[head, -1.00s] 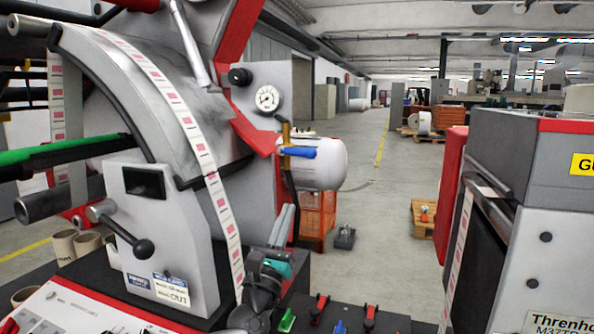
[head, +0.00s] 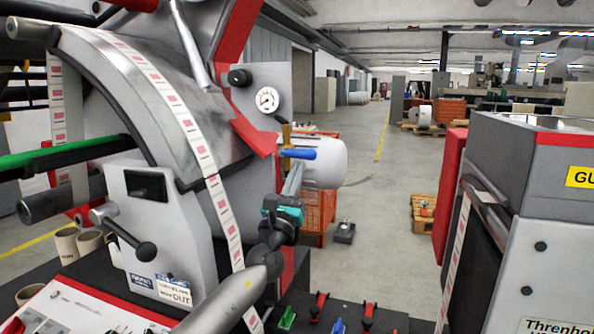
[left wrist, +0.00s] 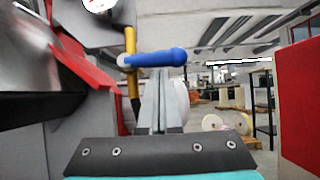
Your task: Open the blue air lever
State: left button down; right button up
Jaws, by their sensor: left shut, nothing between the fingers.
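The blue air lever (head: 298,153) sits on a brass pipe fitting (head: 286,135) below the pressure gauge (head: 267,99). It lies level, crosswise to the pipe, pointing right. My left gripper (head: 297,166) is shut and empty, with its fingertips just under the lever in the head view. In the left wrist view the lever (left wrist: 155,58) lies across the top of the shut fingers (left wrist: 160,75). I cannot tell whether the fingertips touch it. My right gripper is not in view.
The rewinder's red frame (head: 255,136) is close on the left. A grey cabinet (head: 520,170) stands at the right. Open floor (head: 385,230) lies between.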

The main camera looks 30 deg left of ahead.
aim_at(303, 151)
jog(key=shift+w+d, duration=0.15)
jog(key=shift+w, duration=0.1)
pick_arm(q)
jog(key=shift+d+r+n+y, duration=0.1)
jog(key=shift+r+n+y, duration=0.05)
jog(key=shift+n+y, duration=0.5)
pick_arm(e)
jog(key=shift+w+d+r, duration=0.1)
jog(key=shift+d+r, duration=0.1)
